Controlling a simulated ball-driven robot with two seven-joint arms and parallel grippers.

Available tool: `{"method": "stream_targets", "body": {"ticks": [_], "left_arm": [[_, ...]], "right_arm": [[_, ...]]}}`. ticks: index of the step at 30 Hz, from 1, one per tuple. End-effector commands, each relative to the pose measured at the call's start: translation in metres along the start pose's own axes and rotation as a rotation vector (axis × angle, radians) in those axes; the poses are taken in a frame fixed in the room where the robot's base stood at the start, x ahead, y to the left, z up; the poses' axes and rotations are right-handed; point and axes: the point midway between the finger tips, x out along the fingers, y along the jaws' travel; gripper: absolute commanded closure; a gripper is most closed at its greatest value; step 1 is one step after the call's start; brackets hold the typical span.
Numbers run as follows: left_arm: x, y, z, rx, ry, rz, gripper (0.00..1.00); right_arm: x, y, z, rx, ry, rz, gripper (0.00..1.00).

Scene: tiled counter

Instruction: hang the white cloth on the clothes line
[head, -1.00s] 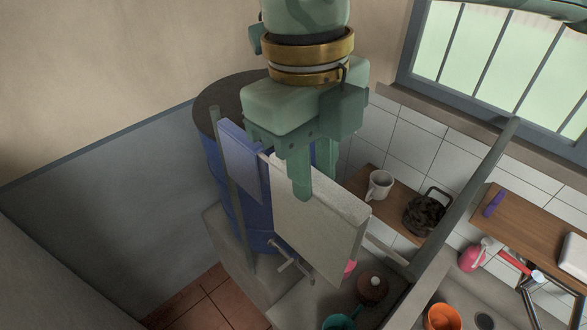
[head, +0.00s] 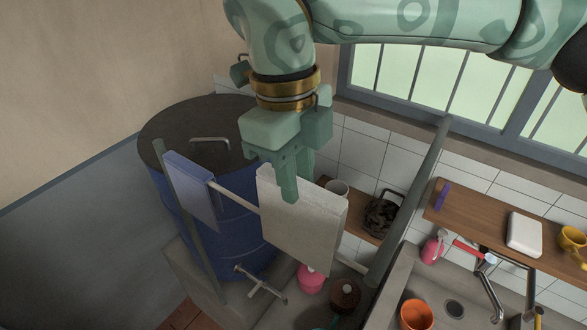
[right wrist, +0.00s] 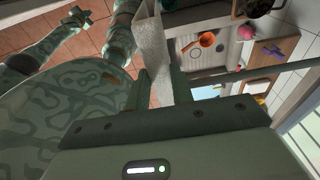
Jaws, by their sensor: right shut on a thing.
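The white cloth (head: 298,232) is a flat folded panel, hanging upright in the head view. My right gripper (head: 290,190) is shut on its top edge from above; in the right wrist view the cloth (right wrist: 153,50) runs between the fingers (right wrist: 160,88). The clothes line (head: 237,201) is a thin pale bar between two grey posts. It passes behind the cloth, whose top edge shows above the line. I cannot tell whether they touch. My left gripper (right wrist: 78,20) appears small at the upper left of the right wrist view; its jaw state is unclear.
A blue cloth (head: 190,190) hangs at the line's left end, beside a blue barrel (head: 205,225). Grey posts (head: 190,225) (head: 408,205) flank the line. A tap (head: 258,285) and pink container (head: 311,280) are below.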

Motion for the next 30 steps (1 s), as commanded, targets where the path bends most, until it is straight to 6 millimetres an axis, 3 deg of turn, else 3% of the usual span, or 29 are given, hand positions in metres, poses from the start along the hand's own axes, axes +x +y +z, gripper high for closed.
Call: {"method": "stream_targets", "body": {"ticks": [18, 30], "left_arm": [[0.050, 0.002, 0.007, 0.000, -0.002, 0.001, 1.00], [0.067, 0.003, 0.009, 0.000, -0.004, 0.001, 1.00]], "right_arm": [[0.063, 0.000, 0.008, 0.000, 0.000, 0.000, 1.00], [0.085, 0.000, 0.010, 0.001, 0.000, 0.000, 1.00]]}}
